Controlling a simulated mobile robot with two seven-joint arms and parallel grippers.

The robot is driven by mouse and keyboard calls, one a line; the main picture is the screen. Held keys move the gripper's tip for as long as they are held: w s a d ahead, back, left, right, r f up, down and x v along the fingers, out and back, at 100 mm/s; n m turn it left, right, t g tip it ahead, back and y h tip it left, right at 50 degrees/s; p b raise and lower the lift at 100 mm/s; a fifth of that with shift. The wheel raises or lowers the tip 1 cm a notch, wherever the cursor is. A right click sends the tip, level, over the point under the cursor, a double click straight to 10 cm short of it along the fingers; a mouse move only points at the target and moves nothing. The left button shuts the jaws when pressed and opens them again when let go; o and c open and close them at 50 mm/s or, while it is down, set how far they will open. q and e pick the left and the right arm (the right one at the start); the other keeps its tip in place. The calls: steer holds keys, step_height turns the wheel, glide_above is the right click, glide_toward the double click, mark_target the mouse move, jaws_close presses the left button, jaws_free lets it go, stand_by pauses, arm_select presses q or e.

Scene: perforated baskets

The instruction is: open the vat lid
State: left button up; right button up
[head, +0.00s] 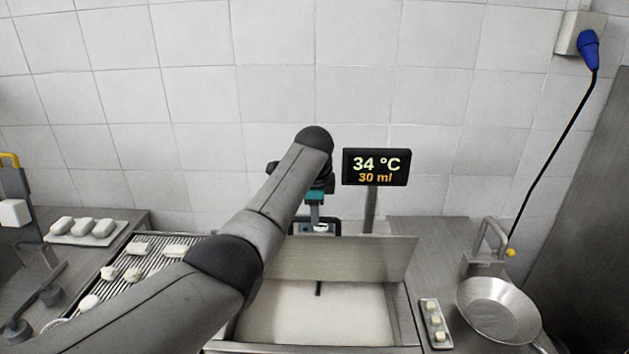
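The vat (408,322) is a steel box at the bottom centre, with white liquid inside. Its lid (365,258) is a flat steel panel, raised and tilted up at the back of the vat. The vat's opening shows in front of it. My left gripper (319,228) is at the lid's far upper edge, pointing down. Its fingertips are small and partly hidden, so I cannot tell whether they touch or hold the lid. My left arm covers the vat's left side. My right gripper is out of view.
A display (376,167) reading 34 °C and 30 ml stands behind the vat on a post. To the right are a small tray (427,309) of white pieces and a steel pan (496,305). A ribbed rack (125,261) and a white tray (62,238) hold white pieces at left.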

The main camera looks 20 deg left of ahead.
arm_select(q)
steer(key=v, duration=0.9)
steer(key=shift+s+r+b, duration=0.15)
steer(key=shift+r+b, duration=0.05)
steer(key=shift+b, duration=0.2)
